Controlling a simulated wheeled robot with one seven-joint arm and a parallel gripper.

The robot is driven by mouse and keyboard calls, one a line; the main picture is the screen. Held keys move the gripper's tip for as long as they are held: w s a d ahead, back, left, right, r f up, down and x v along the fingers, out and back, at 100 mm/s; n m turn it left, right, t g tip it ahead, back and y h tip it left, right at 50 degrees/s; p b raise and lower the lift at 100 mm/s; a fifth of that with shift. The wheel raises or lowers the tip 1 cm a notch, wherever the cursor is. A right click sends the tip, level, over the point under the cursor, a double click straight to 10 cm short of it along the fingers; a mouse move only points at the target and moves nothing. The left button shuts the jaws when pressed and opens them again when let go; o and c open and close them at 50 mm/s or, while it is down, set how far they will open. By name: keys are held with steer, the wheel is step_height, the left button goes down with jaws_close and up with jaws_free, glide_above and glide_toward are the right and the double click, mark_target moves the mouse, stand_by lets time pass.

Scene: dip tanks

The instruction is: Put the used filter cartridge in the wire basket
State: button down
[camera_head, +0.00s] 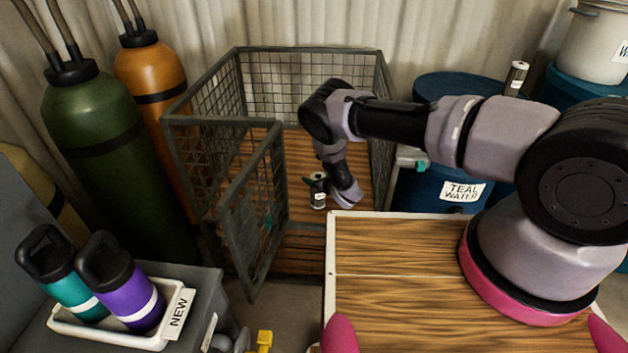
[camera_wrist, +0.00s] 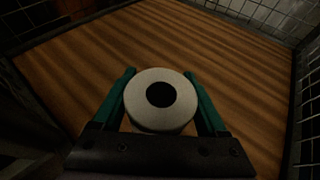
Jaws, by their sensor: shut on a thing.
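My gripper (camera_head: 317,183) reaches into the wire basket (camera_head: 243,124), a large grey mesh cage with a wooden floor and its front gate swung open. It is shut on a small pale cylinder with dark bands, taken as the used filter cartridge (camera_head: 318,201). In the wrist view, the cartridge's round white end with a dark centre hole (camera_wrist: 180,88) sits between the teal fingers of my gripper (camera_wrist: 159,73). The cartridge looks upright over the basket's wooden floor (camera_wrist: 235,70). Whether its lower end touches the floor is hidden.
A similar small cylinder (camera_head: 516,78) stands on a blue drum at right. Green (camera_head: 115,160) and orange (camera_head: 155,75) gas cylinders stand at left. A tray labelled NEW (camera_head: 175,320) holds teal and purple bottles.

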steer(key=shift+f, duration=0.5)
jaws_free()
steer(key=shift+f, duration=0.15)
